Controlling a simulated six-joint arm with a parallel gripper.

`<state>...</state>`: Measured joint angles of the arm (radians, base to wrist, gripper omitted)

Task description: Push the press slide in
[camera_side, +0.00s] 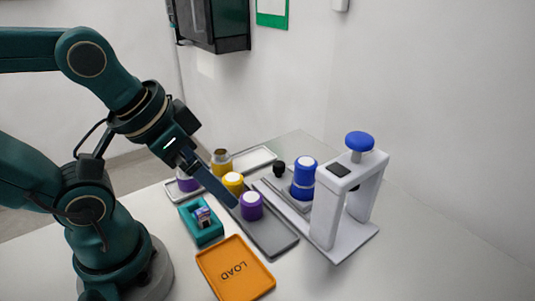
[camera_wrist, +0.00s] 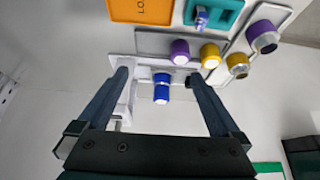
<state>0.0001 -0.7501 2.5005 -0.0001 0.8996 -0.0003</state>
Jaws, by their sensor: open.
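The press (camera_side: 325,212) is a white arch with a blue knob (camera_side: 360,141) on top, standing on a pale base. The press slide (camera_side: 287,190) is a grey plate with a black knob (camera_side: 279,168) at its far end. A blue cylinder with a white top (camera_side: 304,172) stands on the slide, outside the arch on its left. My gripper (camera_side: 236,206) is open and empty, angled down over the grey tray, left of the slide. In the wrist view the blue cylinder (camera_wrist: 161,93) appears between my spread fingers (camera_wrist: 158,75); the press is partly hidden by the left finger.
A grey tray (camera_side: 272,238) holds a purple cylinder (camera_side: 251,207) and a yellow cylinder (camera_side: 233,182) beside the press. A teal holder (camera_side: 205,236) with a small part and an orange LOAD tray (camera_side: 236,283) lie nearer. White trays (camera_side: 258,157) stand behind. The table right of the press is clear.

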